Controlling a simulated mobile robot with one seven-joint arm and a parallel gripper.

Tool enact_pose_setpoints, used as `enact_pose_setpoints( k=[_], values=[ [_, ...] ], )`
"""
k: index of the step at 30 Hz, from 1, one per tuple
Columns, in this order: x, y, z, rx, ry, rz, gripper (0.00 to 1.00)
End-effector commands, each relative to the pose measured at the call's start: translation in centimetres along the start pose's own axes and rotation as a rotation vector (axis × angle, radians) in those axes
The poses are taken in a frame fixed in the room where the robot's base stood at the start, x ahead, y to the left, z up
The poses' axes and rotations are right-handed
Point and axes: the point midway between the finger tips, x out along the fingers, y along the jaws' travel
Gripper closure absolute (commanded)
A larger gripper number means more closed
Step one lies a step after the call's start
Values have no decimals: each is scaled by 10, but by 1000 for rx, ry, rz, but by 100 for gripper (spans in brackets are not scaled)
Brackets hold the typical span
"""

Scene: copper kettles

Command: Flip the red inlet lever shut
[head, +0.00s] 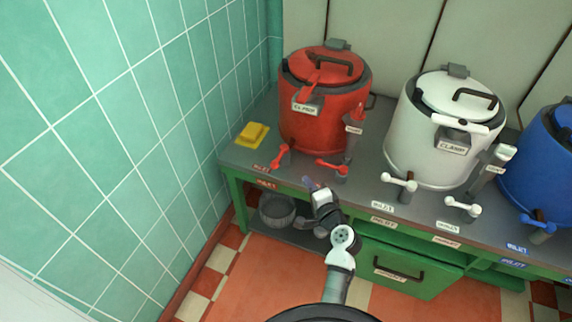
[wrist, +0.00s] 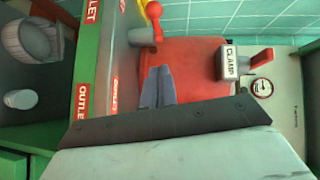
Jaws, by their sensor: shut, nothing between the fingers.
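The red kettle (head: 325,125) has two red levers on grey valves at its front. The left lever (head: 280,157) slants toward the front left. The right lever (head: 330,166) lies roughly crosswise, its knob to the left. In the wrist view one red lever (wrist: 152,10) shows at the top edge, partly cut off. The front label nearer my fingers reads OUTLET (wrist: 82,98); the label beyond it is cut to "LET", so I cannot fully confirm which lever is the inlet. My gripper (head: 308,183) is shut and empty, in front of the bench edge, just below and left of the right lever; it also shows in the wrist view (wrist: 158,88).
A white kettle (head: 440,140) with white levers and a blue kettle (head: 545,165) stand to the right. A pot (head: 277,211) sits on the lower shelf. The tiled wall is at left.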

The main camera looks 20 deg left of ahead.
Motion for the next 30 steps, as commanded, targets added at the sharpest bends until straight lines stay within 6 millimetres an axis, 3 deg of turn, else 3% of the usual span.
enact_pose_setpoints(
  k=[12,21,30],
  values=[
    [87,-4,3,-1,-4,-1,100],
    [109,-2,27,-1,-2,-1,100],
    [110,-1,29,-1,-1,-1,100]
  ],
)
